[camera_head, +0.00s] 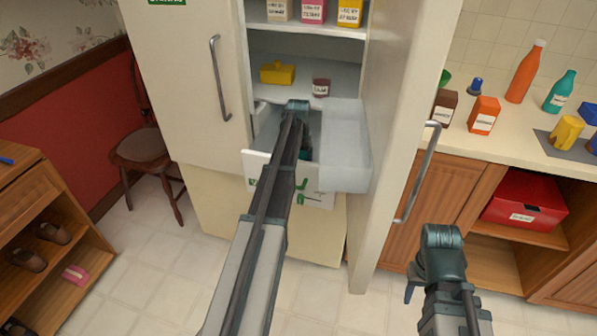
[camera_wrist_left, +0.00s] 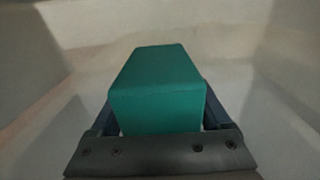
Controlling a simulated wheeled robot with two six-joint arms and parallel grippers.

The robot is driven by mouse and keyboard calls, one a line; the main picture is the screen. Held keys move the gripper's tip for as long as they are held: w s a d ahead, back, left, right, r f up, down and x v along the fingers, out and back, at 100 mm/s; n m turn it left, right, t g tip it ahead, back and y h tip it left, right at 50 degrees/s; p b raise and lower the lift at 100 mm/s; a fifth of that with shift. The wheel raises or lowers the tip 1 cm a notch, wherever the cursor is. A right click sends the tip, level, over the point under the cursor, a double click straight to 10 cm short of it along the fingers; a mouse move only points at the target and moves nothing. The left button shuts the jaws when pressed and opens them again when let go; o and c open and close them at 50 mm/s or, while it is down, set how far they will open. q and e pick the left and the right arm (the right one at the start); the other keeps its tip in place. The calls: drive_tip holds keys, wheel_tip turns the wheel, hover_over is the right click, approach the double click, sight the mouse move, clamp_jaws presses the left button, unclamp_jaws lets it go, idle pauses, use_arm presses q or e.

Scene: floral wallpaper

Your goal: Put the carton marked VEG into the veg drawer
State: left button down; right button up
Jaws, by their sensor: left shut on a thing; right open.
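The green carton (camera_wrist_left: 155,88) sits between the fingers of my left gripper (camera_wrist_left: 160,128) in the left wrist view. No marking shows on the faces in sight. Pale drawer walls surround it there. In the head view my left arm reaches into the pulled-out white drawer (camera_head: 345,150) low in the open fridge. The arm hides much of the drawer front and its green lettering, so the label cannot be read in full. My right gripper (camera_head: 412,288) is open, low at the right, in front of the counter, away from the drawer.
A yellow butter-like block (camera_head: 278,73) and a small dark jar (camera_head: 321,87) sit on the shelf above. The counter (camera_head: 500,150) at the right holds bottles and boxes.

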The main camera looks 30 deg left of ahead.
use_arm(q)
drive_tip(key=shift+f, duration=0.25)
use_arm(e)
drive_tip(key=shift+f, duration=0.3)
use_arm(q)
drive_tip(key=shift+f, duration=0.2)
unclamp_jaws()
use_arm(e)
drive_tip(key=shift+f, duration=0.15)
use_arm(q)
drive_tip(key=shift+r, duration=0.15)
wheel_tip(320, 180, up, 12)
drive_tip(key=p, duration=1.2)
drive_tip(key=shift+r, duration=0.1)
use_arm(e)
wheel_tip(320, 180, up, 12)
drive_tip(key=shift+r, duration=0.2)
